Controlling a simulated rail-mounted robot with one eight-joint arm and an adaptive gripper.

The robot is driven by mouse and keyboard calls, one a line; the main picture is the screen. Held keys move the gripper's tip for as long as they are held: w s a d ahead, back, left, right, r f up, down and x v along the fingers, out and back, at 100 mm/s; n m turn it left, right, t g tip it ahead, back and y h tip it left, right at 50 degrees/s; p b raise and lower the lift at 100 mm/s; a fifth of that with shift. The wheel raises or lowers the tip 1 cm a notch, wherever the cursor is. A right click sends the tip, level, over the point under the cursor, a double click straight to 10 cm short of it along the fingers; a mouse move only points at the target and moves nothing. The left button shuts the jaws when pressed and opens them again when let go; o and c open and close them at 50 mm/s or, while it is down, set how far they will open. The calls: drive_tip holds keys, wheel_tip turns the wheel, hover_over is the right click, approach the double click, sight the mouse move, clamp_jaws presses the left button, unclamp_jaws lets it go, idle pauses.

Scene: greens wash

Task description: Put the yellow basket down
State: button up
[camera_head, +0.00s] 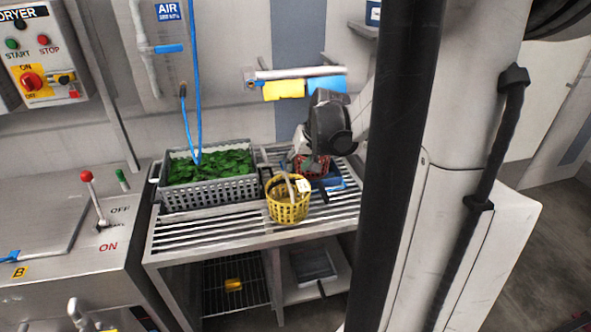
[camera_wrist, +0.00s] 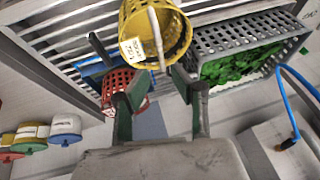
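The yellow basket (camera_head: 288,208) appears to stand on the slatted rack near its front edge. It has a pale handle and a white tag. In the wrist view the yellow basket (camera_wrist: 178,38) is ahead of my gripper, with the handle crossing its near side. My gripper (camera_wrist: 160,98) is open, its two fingers well apart with nothing seen between them. The handle lies roughly in line with the gap, beyond the fingertips. In the head view my gripper (camera_head: 295,160) is behind the basket, and its fingertips are hard to make out.
A grey crate of greens (camera_head: 212,190) stands left of the yellow basket. A red basket (camera_head: 312,167) and a blue item (camera_head: 333,184) are behind and right. The slatted rack (camera_head: 200,233) has bare slats in front of the crate. A blue hose (camera_head: 195,80) hangs over the crate.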

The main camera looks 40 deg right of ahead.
drive_tip(key=s+a+r+n, duration=0.1)
drive_tip(key=a+r, duration=0.3)
drive_tip(key=a, duration=0.4)
drive_tip(key=s+a+r+n, duration=0.1)
drive_tip(key=a+r+n, duration=0.15)
drive_tip(key=a, duration=0.55)
drive_tip(key=s+a+r+n+t, duration=0.2)
drive_tip(key=s+a, duration=0.8)
drive_tip(key=a, duration=0.5)
drive_tip(key=shift+a+r+n, duration=0.25)
drive_tip(key=shift+n, duration=0.2)
drive_tip(key=shift+f+b, duration=0.65)
